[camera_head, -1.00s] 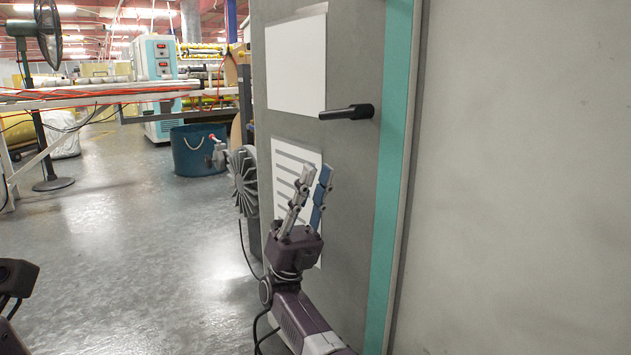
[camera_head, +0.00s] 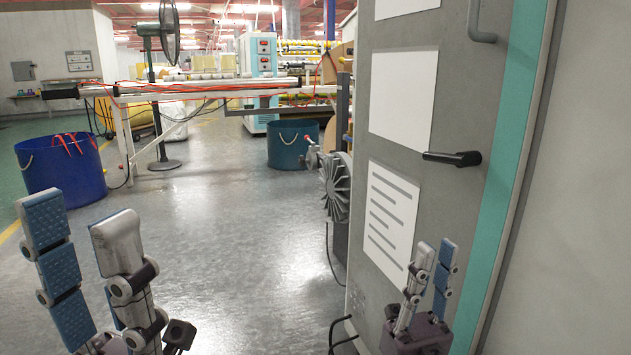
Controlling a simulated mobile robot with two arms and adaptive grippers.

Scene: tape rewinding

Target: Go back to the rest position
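My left gripper (camera_head: 84,222) is large in the lower left of the head view, fingers pointing up. Its two padded fingers stand apart with nothing between them. My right gripper (camera_head: 436,250) is at the lower right, in front of the grey cabinet (camera_head: 455,105). Its fingers point up with a narrow gap between them and hold nothing. It is below the cabinet's black handle (camera_head: 452,159) and apart from it.
A blue bin (camera_head: 62,180) stands on the left and a teal bin (camera_head: 290,148) farther back. A white frame table (camera_head: 190,90) with orange cables crosses the background, near a standing fan (camera_head: 160,50). A finned motor (camera_head: 335,187) sticks out beside the cabinet. The middle floor is clear.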

